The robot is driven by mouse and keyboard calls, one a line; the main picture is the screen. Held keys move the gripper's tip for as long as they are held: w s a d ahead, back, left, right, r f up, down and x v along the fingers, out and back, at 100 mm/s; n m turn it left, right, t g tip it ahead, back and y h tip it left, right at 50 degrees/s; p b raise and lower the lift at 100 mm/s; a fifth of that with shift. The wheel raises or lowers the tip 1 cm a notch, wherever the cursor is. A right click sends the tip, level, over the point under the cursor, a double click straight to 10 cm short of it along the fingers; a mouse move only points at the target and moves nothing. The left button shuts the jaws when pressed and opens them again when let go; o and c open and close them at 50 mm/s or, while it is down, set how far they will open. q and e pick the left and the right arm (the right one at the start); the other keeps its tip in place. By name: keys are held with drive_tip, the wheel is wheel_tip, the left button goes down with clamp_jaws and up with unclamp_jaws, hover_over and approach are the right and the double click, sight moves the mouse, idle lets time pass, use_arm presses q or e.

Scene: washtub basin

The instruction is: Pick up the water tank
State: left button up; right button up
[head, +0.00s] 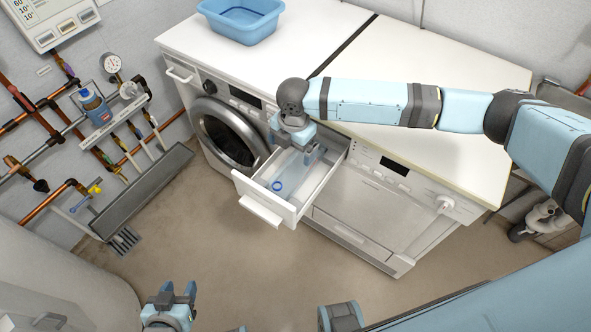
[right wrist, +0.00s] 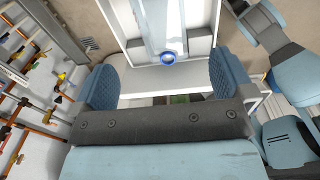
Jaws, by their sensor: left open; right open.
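The water tank (head: 300,168) is a long, translucent pale-blue container with a blue ring-shaped cap at its near end. It lies in an open white drawer (head: 266,207) that sticks out of the counter front. In the right wrist view the tank (right wrist: 168,25) and its blue cap appear beyond and between the finger pads. My right gripper (head: 293,140) is open and empty above the back part of the drawer, and partly hides the tank there. Its open fingers (right wrist: 166,78) also show in the right wrist view. My left gripper (head: 171,297) is open and empty, low over the floor.
A white washing machine (head: 229,132) is left of the drawer and a white appliance with a control panel (head: 370,198) is right of it. A blue basin (head: 241,20) stands on the counter. The middle floor is clear.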

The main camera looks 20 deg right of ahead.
sight(297, 163)
drive_tip(key=shift+h, duration=0.3)
drive_tip(key=f, duration=0.2)
drive_tip(key=w+d+f, duration=0.1)
drive_tip(key=f, duration=0.5)
drive_tip(key=shift+w+d, duration=0.15)
drive_tip(key=shift+d, duration=0.25)
drive_tip(key=f, duration=0.5)
drive_tip(key=shift+w+f, duration=0.1)
drive_tip(key=shift+w, duration=0.15)
drive_tip(key=c, duration=1.4)
